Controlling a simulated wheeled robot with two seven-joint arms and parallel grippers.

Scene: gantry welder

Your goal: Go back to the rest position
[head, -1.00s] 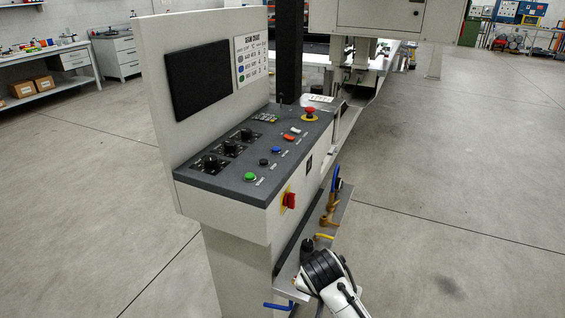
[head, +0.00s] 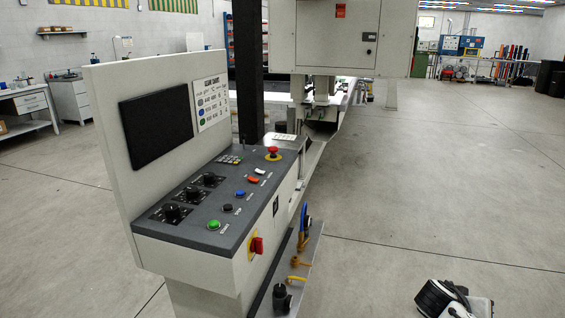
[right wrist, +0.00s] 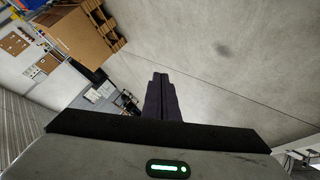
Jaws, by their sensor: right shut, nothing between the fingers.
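My right gripper (right wrist: 160,98) shows in the right wrist view as two dark fingers closed together, with nothing between them. Behind the fingers is open grey floor. In the head view a black and white part of my right arm (head: 455,300) shows at the bottom right edge, over the floor and apart from the control console (head: 262,236). The fingers are not visible in the head view. My left gripper is in neither view.
The grey console with its dark panel, buttons and red emergency stop (head: 273,153) stands left of centre. A side shelf with valves (head: 297,280) juts from its right side. The welder housing (head: 350,40) is behind. The floor to the right is clear.

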